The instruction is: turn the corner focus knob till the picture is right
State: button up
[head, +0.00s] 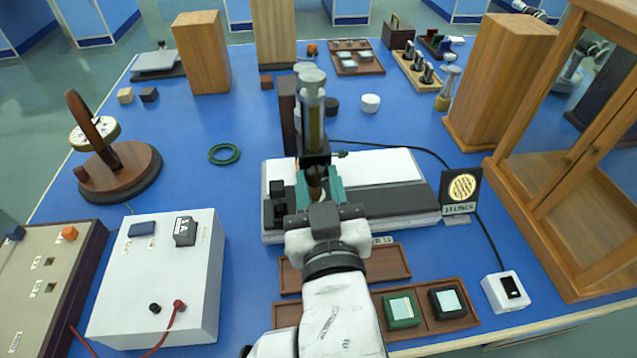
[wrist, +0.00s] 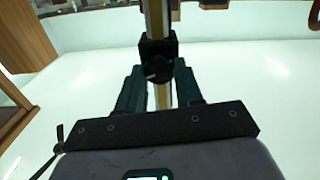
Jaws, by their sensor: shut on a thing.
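My gripper (head: 318,182) is in front of the upright brass and grey tube (head: 312,110) of the instrument on the white base (head: 400,165). In the wrist view my gripper's two dark teal fingers (wrist: 158,88) are closed in on the small dark focus knob (wrist: 157,72), at the black block on the brass column. The knob is partly hidden by the fingers, and its turn angle cannot be told. A small black screen (head: 461,187) at the right of the base shows a yellow disc with dark stripes; its label is too small to read surely.
A wooden tray (head: 405,258) and another with green and black framed pieces lie in front of the base. A white box (head: 205,290) stands at front left, a wooden cabinet (head: 560,215) at right. A green ring (head: 224,154) lies on open blue table at left.

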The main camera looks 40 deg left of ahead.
jog(key=shift+m, duration=0.3)
jog(key=o, duration=1)
jog(key=shift+o, duration=0.2)
jog(key=shift+d, duration=0.1)
jog(key=v, duration=1)
jog(key=shift+s+d, duration=0.2)
jog(key=shift+d, duration=0.05)
